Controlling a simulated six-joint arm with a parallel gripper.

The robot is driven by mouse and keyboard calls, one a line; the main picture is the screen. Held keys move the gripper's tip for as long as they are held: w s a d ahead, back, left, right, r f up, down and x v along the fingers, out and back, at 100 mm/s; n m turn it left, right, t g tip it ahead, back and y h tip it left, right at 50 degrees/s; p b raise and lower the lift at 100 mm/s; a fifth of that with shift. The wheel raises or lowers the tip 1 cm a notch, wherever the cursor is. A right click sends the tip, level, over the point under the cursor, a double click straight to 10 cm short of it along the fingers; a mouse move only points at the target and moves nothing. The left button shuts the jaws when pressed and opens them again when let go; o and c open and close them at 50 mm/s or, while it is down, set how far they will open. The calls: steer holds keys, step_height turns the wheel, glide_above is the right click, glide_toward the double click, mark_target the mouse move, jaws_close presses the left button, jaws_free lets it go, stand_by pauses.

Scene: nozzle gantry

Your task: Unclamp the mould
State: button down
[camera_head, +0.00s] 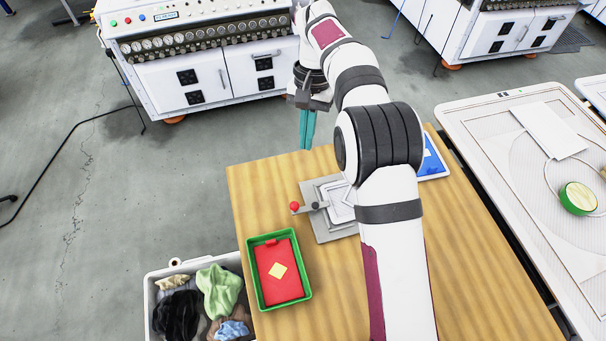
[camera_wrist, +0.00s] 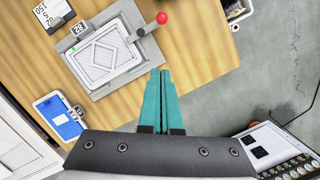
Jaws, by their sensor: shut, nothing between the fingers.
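The mould (camera_head: 341,204) is a grey plate with a framed panel on the wooden table, partly hidden by my arm in the head view. In the wrist view the mould (camera_wrist: 103,52) shows whole, with a diamond outline on its panel. A clamp lever with a red ball knob (camera_wrist: 162,17) and a dark pivot (camera_wrist: 140,32) sits at its edge; the knob also shows in the head view (camera_head: 294,206). My gripper (camera_head: 306,146) has teal fingers, shut and empty, above the table's far edge, apart from the mould. It also shows in the wrist view (camera_wrist: 162,75).
A green tray (camera_head: 250,273) with a red insert and yellow piece stands on the table (camera_head: 245,190). A bin of cloths (camera_head: 152,281) is beside it. A blue-screened tablet (camera_head: 433,158) lies behind my arm. White machines (camera_head: 205,75) stand beyond. Bare wood surrounds the mould's knob side.

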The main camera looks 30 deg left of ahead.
steer(key=x, duration=1)
steer(key=shift+d+f, duration=0.1)
steer(key=shift+f, duration=0.05)
steer(key=s, duration=0.2)
steer(key=shift+s+d, duration=0.2)
steer(key=shift+s, duration=0.15)
steer(key=shift+s+d+f, duration=0.15)
steer(key=shift+s+f, duration=0.05)
steer(key=shift+s, duration=0.4)
